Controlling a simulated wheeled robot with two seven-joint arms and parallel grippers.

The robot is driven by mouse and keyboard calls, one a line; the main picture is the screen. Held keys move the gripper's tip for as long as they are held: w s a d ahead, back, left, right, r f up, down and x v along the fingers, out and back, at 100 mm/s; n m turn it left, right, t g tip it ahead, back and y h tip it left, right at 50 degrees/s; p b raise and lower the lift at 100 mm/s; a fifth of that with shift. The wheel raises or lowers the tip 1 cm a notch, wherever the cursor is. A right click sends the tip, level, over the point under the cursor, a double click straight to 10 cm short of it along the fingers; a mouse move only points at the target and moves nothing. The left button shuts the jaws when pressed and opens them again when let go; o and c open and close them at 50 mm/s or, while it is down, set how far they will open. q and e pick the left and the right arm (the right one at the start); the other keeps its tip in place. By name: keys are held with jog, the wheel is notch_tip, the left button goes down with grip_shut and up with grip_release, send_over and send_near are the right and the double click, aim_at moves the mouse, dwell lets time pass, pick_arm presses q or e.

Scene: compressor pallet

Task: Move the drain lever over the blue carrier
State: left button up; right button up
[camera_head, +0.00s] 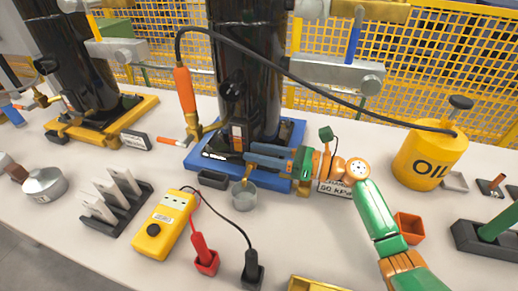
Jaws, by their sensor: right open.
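The blue carrier (290,140) is a blue base under the middle black cylinder (247,60). A brass fitting (197,132) stands at its left side, and a thin orange lever (171,141) juts left from it. A small brass part (247,174) shows just below my right gripper, above a grey cup (244,196). I cannot tell for sure which of these is the drain lever. My right gripper (248,155) is over the front of the blue carrier, its fingers pointing left and apart. It hides part of the carrier's front. My left gripper is not in view.
A yellow carrier (85,133) with another cylinder stands at the left. A yellow meter (166,224), a rack of plates (113,205) and a red probe (205,258) are in front. A black hose arches to the yellow oil can (430,155).

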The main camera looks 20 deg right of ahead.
grip_shut()
jog(key=shift+a+r+m+t+h+p, duration=0.1)
jog(key=shift+m+t+h+p, duration=0.2)
jog(key=shift+t+p, duration=0.15)
jog(key=m+t+h+p, duration=0.1)
jog(key=h+p, duration=0.1)
jog(key=m+t+h+p, duration=0.1)
jog(key=m+t+p, duration=0.1)
jog(key=p, duration=0.1)
jog(key=m+t+h+p, duration=0.1)
jog(key=t+h+p, duration=0.1)
jog(key=shift+s+a+r+m+h, duration=0.15)
jog(key=shift+s+a+m+h, duration=0.15)
jog(key=shift+m, duration=0.1)
jog(key=shift+a+f+m+t+h+p, duration=0.15)
jog(key=shift+m+t+h+p, duration=0.5)
jog(key=shift+m+h+p, duration=0.9)
jog(key=shift+f+n+h, duration=0.1)
jog(key=shift+n+h, duration=0.15)
jog(key=shift+h, duration=0.1)
